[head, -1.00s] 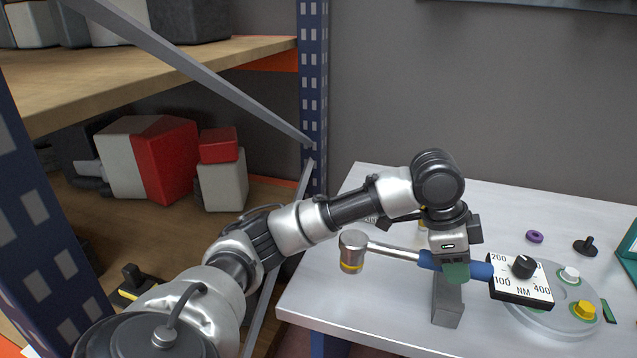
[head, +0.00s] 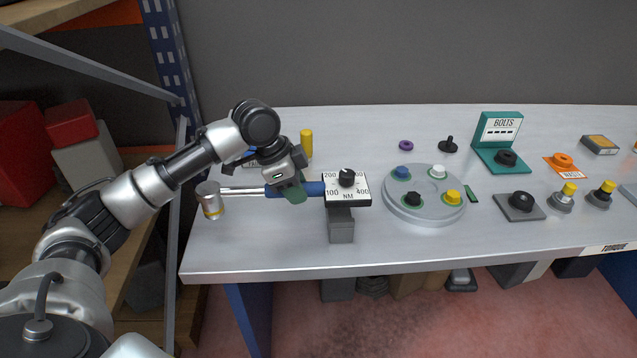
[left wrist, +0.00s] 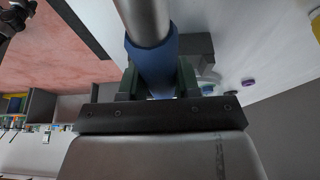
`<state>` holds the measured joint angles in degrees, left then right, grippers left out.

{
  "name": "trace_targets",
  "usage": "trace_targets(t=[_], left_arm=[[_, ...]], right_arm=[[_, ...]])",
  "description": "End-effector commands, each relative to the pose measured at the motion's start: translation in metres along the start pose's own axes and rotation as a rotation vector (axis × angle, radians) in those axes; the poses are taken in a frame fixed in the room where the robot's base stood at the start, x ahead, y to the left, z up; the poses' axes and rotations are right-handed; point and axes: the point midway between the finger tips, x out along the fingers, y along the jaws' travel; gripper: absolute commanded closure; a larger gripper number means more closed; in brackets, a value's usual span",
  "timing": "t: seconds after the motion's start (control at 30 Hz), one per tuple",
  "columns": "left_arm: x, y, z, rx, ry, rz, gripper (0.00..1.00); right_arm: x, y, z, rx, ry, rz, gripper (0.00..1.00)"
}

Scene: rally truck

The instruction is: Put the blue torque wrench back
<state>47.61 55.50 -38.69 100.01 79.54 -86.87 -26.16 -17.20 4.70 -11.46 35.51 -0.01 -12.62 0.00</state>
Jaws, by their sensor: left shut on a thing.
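My left gripper (head: 292,190) is shut on the blue handle and holds the wrench level over the left part of the bench. The left wrist view also shows the blue handle (left wrist: 152,62) between the green fingers (left wrist: 158,82). A dial block (head: 346,190) marked 100 to 400 NM is at the handle's right end, above a grey block (head: 341,226). I cannot tell whether the wrench touches the grey block. My right gripper is not in view.
A round grey plate (head: 425,208) with coloured knobs lies right of the dial. A yellow cylinder (head: 306,143) stands behind my gripper. A teal BOLTS stand (head: 498,135) and several small parts are farther right. A TORQUE label (head: 612,247) is on the front edge. A shelf rack is at the left.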

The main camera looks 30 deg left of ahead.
Motion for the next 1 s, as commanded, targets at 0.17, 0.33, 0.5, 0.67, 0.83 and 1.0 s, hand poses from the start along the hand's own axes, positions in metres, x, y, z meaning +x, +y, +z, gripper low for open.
trace_targets(t=[0.17,0.33,0.5,0.67,0.83,1.0], left_arm=[[0.01,-0.015,0.025,-0.001,0.002,0.003,1.0],[0.03,-0.015,0.032,0.001,0.003,0.001,1.0],[0.038,-0.015,0.036,0.002,0.002,-0.001,1.0],[0.04,-0.014,0.037,0.002,-0.001,0.001,1.0],[0.041,-0.014,0.038,0.001,-0.004,0.003,0.5],[0.04,-0.014,0.037,0.001,-0.002,0.002,0.42]], right_arm=[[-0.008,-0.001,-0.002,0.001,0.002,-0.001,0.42],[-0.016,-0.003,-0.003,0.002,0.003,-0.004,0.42],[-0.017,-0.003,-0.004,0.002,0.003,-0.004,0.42],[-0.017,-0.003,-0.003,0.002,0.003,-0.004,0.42],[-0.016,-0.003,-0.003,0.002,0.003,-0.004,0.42],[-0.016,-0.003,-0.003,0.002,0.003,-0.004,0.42]])
